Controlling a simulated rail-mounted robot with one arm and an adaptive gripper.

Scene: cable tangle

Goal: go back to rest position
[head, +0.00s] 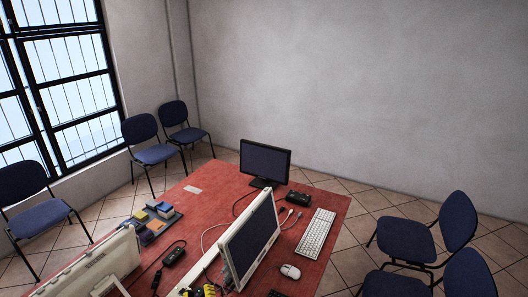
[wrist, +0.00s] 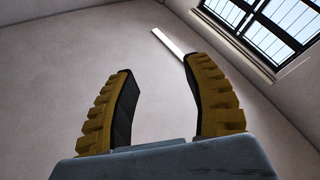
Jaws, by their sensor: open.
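My gripper (wrist: 157,66) shows in the wrist view with its two yellow-brown ridged fingers apart. Nothing is between them. The wrist view looks up past the fingers at bare wall, ceiling and a barred window (wrist: 265,22), so the gripper points away from the table. In the head view, a small yellow and black shape (head: 208,291) is cut off by the bottom edge. I cannot tell what it is.
The red table (head: 215,188) holds monitors (head: 265,162) (head: 250,240), a keyboard (head: 315,233), a mouse (head: 290,271), an organizer with colored boxes (head: 158,218), a power strip (head: 174,256) and loose cables (head: 288,214). Blue chairs (head: 155,153) stand around it. The air above the table looks clear.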

